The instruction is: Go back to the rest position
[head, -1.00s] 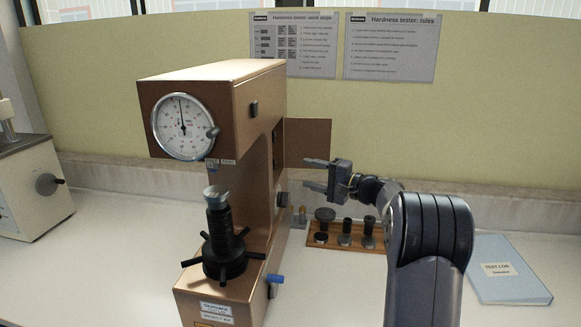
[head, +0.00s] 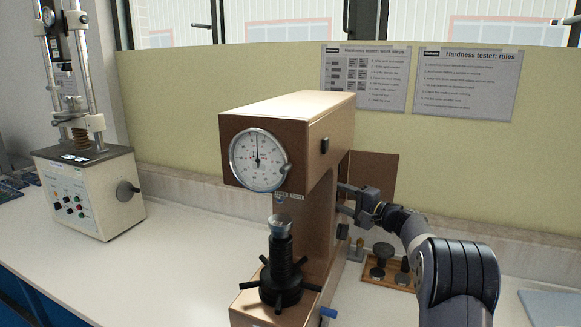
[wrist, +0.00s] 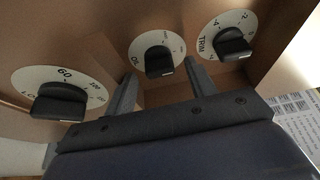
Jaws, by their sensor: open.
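The brown hardness tester (head: 290,115) stands on the bench, with a round white dial gauge (head: 258,160) on its front. A black spindle with a star handwheel (head: 281,280) rises below the gauge. My gripper (head: 343,198) is open and empty at the tester's right side, its fingers pointing left toward it. In the wrist view, the open fingers (wrist: 162,78) point at the side panel, on either side of the middle knob (wrist: 158,60). I cannot tell if they touch it. A load knob (wrist: 60,100) is at left and a trim knob (wrist: 232,42) at right.
A wooden stand (head: 385,280) with dark parts sits below my arm. A blue booklet (head: 548,308) lies at right. Another testing machine (head: 90,190) stands at left. A yellow-green partition (head: 180,110) closes the back. Bare bench (head: 180,265) lies between the machines.

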